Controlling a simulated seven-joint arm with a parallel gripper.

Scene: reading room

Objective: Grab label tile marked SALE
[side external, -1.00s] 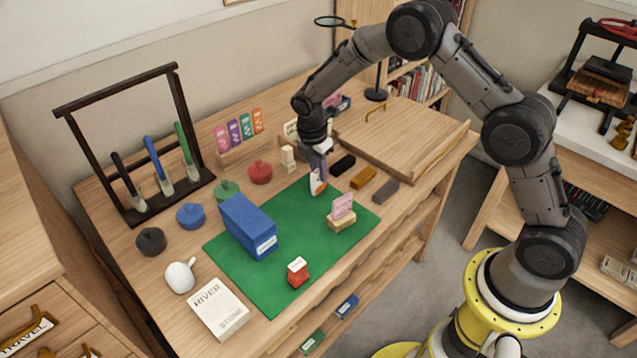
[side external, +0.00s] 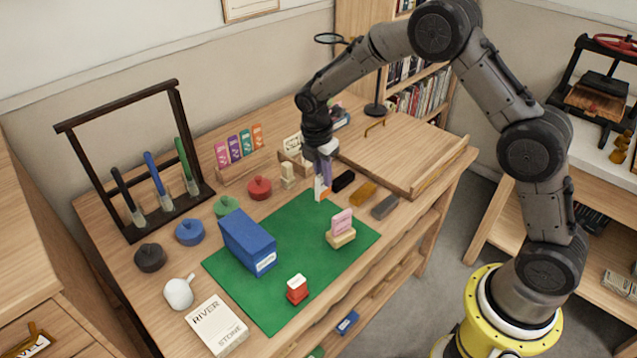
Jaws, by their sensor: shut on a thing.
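My gripper (side external: 322,178) points down over the far edge of the green mat (side external: 290,222), shut on a small upright white piece with an orange patch (side external: 321,191). The fingers cover much of this piece, and I cannot read any marking on it. A pale tile with dark lettering (side external: 293,143) stands in a wooden holder behind and left of the gripper; its word is too small to read surely. A pink tile (side external: 341,221) stands in a wooden block on the mat, its lettering also unreadable.
A blue box (side external: 247,240) and a red block with a white top (side external: 297,289) stand on the mat. Black, amber and grey bars (side external: 363,193) lie right of the gripper. Lidded pots (side external: 260,187) stand left. The mat's middle is clear.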

